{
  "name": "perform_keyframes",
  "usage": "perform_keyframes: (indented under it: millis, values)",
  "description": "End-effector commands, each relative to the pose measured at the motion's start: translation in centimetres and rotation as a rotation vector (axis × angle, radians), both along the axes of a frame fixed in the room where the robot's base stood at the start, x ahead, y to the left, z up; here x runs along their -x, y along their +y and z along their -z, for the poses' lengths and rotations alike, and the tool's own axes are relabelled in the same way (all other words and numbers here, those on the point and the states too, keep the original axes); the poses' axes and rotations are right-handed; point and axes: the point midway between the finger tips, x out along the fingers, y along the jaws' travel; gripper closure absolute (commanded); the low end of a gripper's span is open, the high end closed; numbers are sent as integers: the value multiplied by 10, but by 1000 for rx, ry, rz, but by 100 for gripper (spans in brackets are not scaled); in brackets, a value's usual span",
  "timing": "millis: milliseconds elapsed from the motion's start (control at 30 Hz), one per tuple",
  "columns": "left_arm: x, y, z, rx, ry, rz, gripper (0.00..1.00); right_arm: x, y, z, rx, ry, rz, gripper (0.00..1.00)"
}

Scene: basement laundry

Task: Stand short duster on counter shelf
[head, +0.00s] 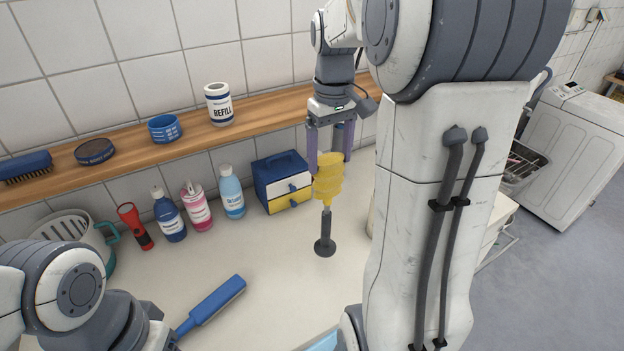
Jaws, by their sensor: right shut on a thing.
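The short duster (328,182) has a yellow ribbed head on top and a dark grey handle with a round flared end below. It is upright over the white counter (270,262). My right gripper (329,158) points down and is shut on the yellow head from above, one finger on each side. I cannot tell whether the handle's end touches the counter. The wooden counter shelf (190,149) runs along the tiled wall, behind and left of the duster. My left arm is at the lower left; its fingers do not show.
On the shelf are a blue brush (26,166), a round tin (95,151), a blue cup (164,128) and a REFILL bottle (219,104). Shelf right of the bottle is bare. A blue box (283,181), bottles, a red flashlight (135,226) and a blue paddle-shaped tool (217,299) occupy the counter.

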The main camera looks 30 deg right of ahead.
Motion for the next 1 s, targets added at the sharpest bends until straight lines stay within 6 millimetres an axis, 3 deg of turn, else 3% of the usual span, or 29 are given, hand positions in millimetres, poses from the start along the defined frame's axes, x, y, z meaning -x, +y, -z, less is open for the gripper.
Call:
perform_keyframes:
  millis: [100,267,600,833,867,900,1000]
  values:
    - [0,0,-10,0,0,-1,43,-19,13,12,-1,4,-5,100]
    - [0,0,-13,0,0,-1,43,-32,21,22,0,1,-1,100]
    - [0,0,-25,0,0,0,43,-33,22,61,0,2,1,100]
    - [0,0,-24,0,0,0,43,-33,21,65,0,-1,1,100]
    - [0,0,-24,0,0,0,43,-33,21,65,0,0,1,9]
    - [0,0,-24,0,0,0,43,-33,21,65,0,0,1,0]
    - [0,0,-24,0,0,0,43,-33,21,65,0,0,1,0]
